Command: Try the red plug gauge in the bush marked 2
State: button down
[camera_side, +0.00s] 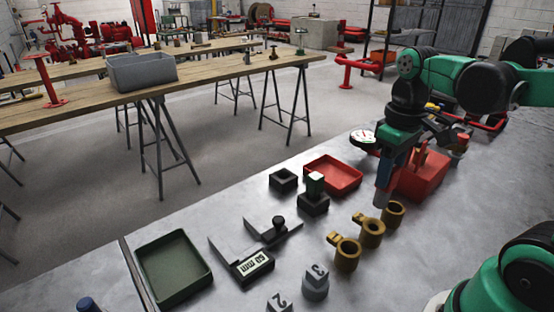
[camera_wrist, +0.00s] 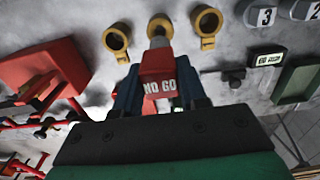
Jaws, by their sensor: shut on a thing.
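My gripper (camera_side: 386,182) points down over the bench and is shut on the red plug gauge (camera_wrist: 160,97), whose face reads NO GO in the wrist view. The gauge's grey plug end (camera_side: 380,200) hangs below the fingers, near the brass bushes. The bushes stand in a row: a near one (camera_side: 345,255), a middle one (camera_side: 370,232) and a far one (camera_side: 393,214). In the wrist view the plug overlaps the middle bush (camera_wrist: 160,24); the side view shows it above the bushes.
Grey pieces marked 3 (camera_side: 316,284) and 2 (camera_side: 280,302) stand close by. A caliper (camera_side: 252,266), a green tray (camera_side: 174,268), dark square blocks (camera_side: 284,180) and a red tray (camera_side: 333,175) lie to the left. A red box (camera_side: 425,178) stands behind my gripper.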

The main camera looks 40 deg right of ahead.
aim_at(383, 195)
jog(key=shift+f, duration=0.15)
jog(key=shift+f, duration=2.1)
jog(key=shift+f, duration=0.3)
dwell(1.1)
jog(key=shift+r, duration=1.5)
jog(key=shift+f, duration=1.2)
jog(key=shift+f, duration=0.45)
jog(key=shift+r, duration=0.1)
dwell(1.1)
